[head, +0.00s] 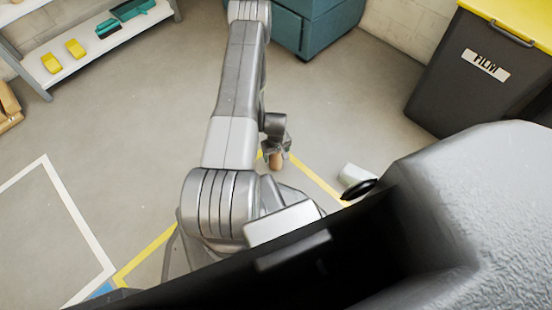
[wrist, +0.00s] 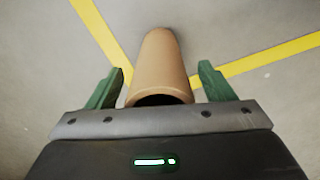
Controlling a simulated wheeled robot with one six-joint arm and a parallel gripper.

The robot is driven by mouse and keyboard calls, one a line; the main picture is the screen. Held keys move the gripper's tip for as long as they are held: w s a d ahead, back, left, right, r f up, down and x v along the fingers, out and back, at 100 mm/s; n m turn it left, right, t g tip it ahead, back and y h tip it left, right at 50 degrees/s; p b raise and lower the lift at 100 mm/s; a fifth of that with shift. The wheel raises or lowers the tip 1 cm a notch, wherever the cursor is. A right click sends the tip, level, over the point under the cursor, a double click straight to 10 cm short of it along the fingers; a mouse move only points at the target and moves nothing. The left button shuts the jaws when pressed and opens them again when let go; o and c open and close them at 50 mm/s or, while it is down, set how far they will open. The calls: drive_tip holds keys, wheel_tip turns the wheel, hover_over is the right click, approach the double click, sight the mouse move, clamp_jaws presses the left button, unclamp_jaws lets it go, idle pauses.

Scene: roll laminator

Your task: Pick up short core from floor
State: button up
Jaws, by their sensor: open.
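The short core (wrist: 160,62) is a brown, hollow cardboard tube on the grey floor. In the wrist view its dark open end faces my gripper (wrist: 160,88). My gripper's two green fingers are spread, one on each side of the core, with a gap on both sides. I cannot tell how far the fingertips are above the floor. In the head view the core (head: 276,161) is a small brown patch at the end of my arm, partly hidden by my gripper (head: 275,150).
Yellow floor lines (head: 318,178) meet near the core. A white roll-like object (head: 357,176) lies to its right. A teal cabinet (head: 318,25) stands behind, a dark FILM bin (head: 465,75) at right, and a white shelf (head: 85,65) at upper left.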

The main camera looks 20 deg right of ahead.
drive_tip(key=shift+r, duration=0.1)
drive_tip(key=c, duration=1.1)
